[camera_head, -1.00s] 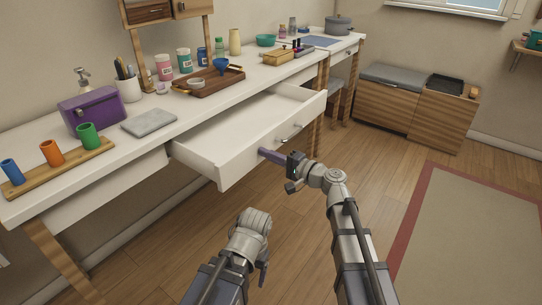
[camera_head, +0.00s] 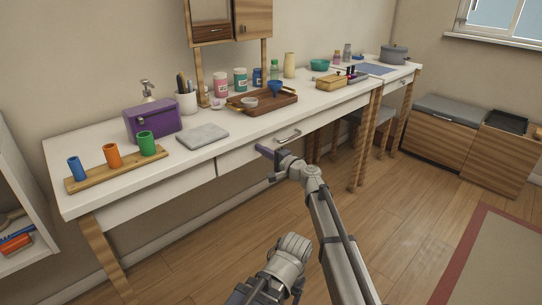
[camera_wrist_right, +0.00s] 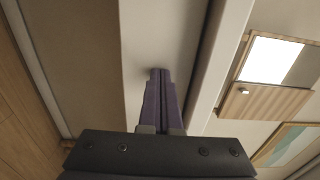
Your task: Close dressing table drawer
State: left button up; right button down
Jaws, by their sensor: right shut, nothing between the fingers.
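The white dressing table (camera_head: 105,187) stands along the wall. Its drawer front (camera_head: 321,132), with a metal handle (camera_head: 288,135), looks in or nearly in line with the table's front. I cannot tell whether a small gap is left. My right gripper (camera_head: 262,150) has purple fingers, shut and empty, at the drawer front, left of and below the handle. In the right wrist view the shut fingertips (camera_wrist_right: 160,72) point at the white front (camera_wrist_right: 148,35) and seem to touch it. My left arm shows at the bottom; its fingers are not visible.
On the tabletop are a purple box (camera_head: 153,121), a cup rack (camera_head: 118,169), a grey slab (camera_head: 203,137) and a wooden tray (camera_head: 288,97). An open shelf (camera_head: 22,200) stands at the left. The wooden floor (camera_head: 190,265) before the table is clear.

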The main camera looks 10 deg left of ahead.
jog(key=shift+w+a+r, duration=0.1)
jog(key=shift+w+a, duration=0.2)
